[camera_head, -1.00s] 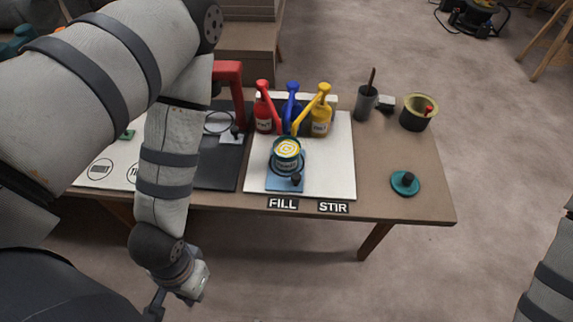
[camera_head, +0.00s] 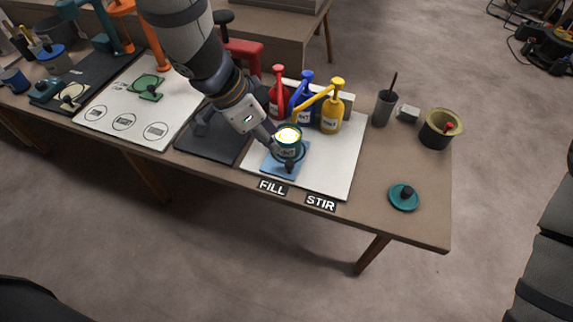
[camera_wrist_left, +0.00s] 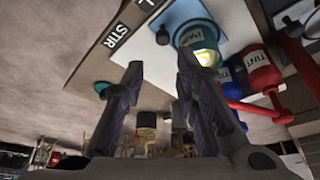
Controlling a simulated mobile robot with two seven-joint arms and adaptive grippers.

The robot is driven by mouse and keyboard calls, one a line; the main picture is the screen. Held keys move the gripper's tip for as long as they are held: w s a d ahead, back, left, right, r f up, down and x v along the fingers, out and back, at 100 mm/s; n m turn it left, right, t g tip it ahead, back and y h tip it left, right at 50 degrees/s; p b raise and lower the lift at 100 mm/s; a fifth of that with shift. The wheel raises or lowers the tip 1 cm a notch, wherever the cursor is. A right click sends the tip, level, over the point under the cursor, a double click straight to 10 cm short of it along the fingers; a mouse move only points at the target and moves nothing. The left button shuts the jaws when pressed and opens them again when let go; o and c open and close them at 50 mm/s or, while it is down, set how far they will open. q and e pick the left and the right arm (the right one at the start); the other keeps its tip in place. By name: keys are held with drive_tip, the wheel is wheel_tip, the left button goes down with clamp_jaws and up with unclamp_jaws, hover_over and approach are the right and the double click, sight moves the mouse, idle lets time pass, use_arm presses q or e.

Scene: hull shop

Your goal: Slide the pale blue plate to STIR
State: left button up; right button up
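The pale blue plate (camera_head: 273,168) lies on the white board (camera_head: 335,172) behind the FILL label (camera_head: 272,187). The STIR label (camera_head: 320,202) is to its right on the table's front edge. A can with yellow contents (camera_head: 289,148) stands on the plate. A dark knob (camera_head: 290,167) rises at the plate's front; it also shows in the left wrist view (camera_wrist_left: 163,37). My left gripper (camera_head: 275,142) is at the can's left side, close to it. In the left wrist view its fingers (camera_wrist_left: 158,64) are apart with nothing between them. My right gripper is out of view.
Red (camera_head: 279,102), blue (camera_head: 305,112) and yellow (camera_head: 332,115) pump bottles stand behind the can. A grey cup (camera_head: 384,108), a dark pot (camera_head: 438,130) and a teal disc with a knob (camera_head: 404,197) are at the right. The board right of the plate is clear.

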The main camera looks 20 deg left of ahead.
sight(289, 163)
use_arm(q)
drive_tip(key=b+x, duration=0.2)
drive_tip(key=x, duration=0.9)
drive_tip(key=shift+w+a+f+b, duration=0.1)
drive_tip(key=shift+w+f+b, duration=0.15)
drive_tip(key=shift+b, duration=0.1)
drive_tip(key=shift+f, duration=0.2)
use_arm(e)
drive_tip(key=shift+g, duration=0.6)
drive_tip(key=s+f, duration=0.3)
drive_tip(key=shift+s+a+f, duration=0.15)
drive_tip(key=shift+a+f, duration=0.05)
use_arm(q)
clamp_jaws()
